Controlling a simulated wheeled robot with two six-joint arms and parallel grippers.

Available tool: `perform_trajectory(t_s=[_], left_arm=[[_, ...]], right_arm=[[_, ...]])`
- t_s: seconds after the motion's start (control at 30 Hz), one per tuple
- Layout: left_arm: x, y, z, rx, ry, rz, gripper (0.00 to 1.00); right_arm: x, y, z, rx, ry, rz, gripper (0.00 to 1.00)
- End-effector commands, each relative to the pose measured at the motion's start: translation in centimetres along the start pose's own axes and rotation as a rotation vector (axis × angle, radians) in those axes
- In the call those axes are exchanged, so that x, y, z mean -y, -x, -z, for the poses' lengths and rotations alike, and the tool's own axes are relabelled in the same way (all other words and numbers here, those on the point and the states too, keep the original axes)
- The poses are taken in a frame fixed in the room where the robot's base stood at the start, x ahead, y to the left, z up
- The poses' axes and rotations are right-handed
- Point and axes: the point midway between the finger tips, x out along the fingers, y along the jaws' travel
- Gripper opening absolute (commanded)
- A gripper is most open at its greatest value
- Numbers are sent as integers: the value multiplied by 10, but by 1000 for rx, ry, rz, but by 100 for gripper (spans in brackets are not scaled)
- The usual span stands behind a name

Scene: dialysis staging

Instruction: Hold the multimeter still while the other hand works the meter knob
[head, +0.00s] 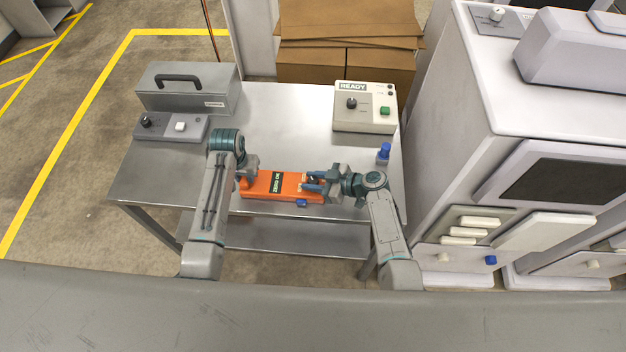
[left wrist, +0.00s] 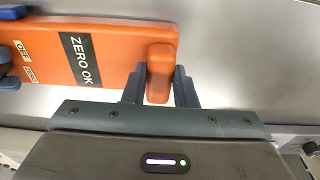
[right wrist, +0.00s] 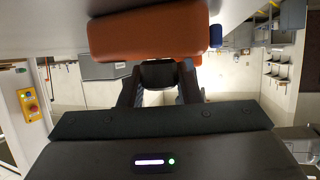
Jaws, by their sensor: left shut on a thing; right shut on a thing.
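The orange multimeter (head: 283,188) lies on the steel table near its front edge, with a dark "ZERO OK" label facing up. My left gripper (head: 247,175) is shut on the orange tab at the meter's left end; the left wrist view shows the tab (left wrist: 160,72) between the two fingers. My right gripper (head: 316,183) is at the meter's right part, shut on the dark meter knob (right wrist: 158,72), which shows between its fingers in the right wrist view. The fingers hide most of the knob in the head view. Small "OFF" and "ZERO" markings show beside it in the left wrist view.
A small blue part (head: 302,203) sits at the meter's front edge. A blue-topped item (head: 384,151) stands at the table's right. A "READY" box (head: 364,118), a grey switch box (head: 160,128) and a grey case (head: 187,92) stand behind. The table's middle is clear.

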Motion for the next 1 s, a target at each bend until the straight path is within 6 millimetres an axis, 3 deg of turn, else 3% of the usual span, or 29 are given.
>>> perform_trajectory(t_s=[0.37, 0.7, 0.73, 0.8, 1.0], left_arm=[[0, 0, 0, 0, 0, -1, 0], [0, 0, 0, -1, 0, -1, 0], [0, 0, 0, -1, 0, -1, 0], [0, 0, 0, -1, 0, -1, 0], [0, 0, 0, -1, 0, -1, 0]], right_arm=[[1, -1, 0, 0, -93, -223, 8], [0, 0, 0, 0, -101, -241, 8], [0, 0, 0, 0, -101, -241, 36], [0, 0, 0, 0, -101, -241, 50], [0, 0, 0, 0, -100, -241, 52]])
